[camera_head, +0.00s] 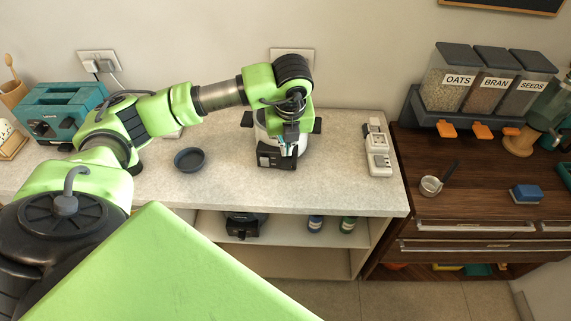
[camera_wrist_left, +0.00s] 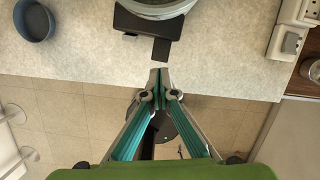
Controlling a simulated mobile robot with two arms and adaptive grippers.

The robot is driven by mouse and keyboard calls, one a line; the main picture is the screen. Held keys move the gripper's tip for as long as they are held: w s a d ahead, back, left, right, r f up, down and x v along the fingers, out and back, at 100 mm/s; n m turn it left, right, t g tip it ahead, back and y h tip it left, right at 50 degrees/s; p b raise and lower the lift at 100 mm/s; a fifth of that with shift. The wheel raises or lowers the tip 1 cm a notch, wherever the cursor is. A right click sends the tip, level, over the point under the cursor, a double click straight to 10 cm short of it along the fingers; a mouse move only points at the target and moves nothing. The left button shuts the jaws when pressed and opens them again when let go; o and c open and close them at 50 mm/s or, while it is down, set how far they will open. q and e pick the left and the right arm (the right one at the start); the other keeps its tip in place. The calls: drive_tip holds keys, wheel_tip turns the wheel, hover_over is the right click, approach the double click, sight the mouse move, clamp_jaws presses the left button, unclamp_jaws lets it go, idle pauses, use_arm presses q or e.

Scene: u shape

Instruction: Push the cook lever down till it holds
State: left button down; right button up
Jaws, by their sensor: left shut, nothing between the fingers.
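The cooker (camera_head: 262,135) stands on the pale counter, mostly hidden behind my left arm, with dark side handles showing. A black front block (camera_head: 268,157) sticks out from it. The left wrist view shows the cooker's round body (camera_wrist_left: 160,9) at the top edge, a black front panel (camera_wrist_left: 140,22), and a small dark tab, which looks like the cook lever (camera_wrist_left: 161,50). My left gripper (camera_wrist_left: 159,76) is shut and empty, its tips just in front of the tab with little or no gap. In the head view, my left gripper (camera_head: 287,150) is over the block. My right gripper is not in view.
A dark bowl (camera_head: 189,160) sits left of the cooker, and a white device (camera_head: 377,152) sits to its right. A teal toaster (camera_head: 62,112) stands far left. The counter's front edge lies close below the cooker. Grain dispensers (camera_head: 487,80) stand on the wooden cabinet at right.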

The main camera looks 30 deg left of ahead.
sight(286, 167)
use_arm(q)
drive_tip(key=shift+f, duration=0.15)
drive_tip(key=shift+b+x, duration=1.75)
drive_tip(key=shift+x, duration=1.65)
drive_tip(key=shift+b+x, duration=0.9)
drive_tip(key=shift+b, duration=0.05)
drive_tip(key=shift+s+d, duration=0.2)
drive_tip(key=shift+s+d+r, duration=0.3)
drive_tip(key=shift+s+d, duration=0.15)
drive_tip(key=shift+s, duration=0.1)
drive_tip(key=shift+s+d+r, duration=0.3)
drive_tip(key=shift+s+d, duration=0.15)
drive_tip(key=shift+s, duration=0.1)
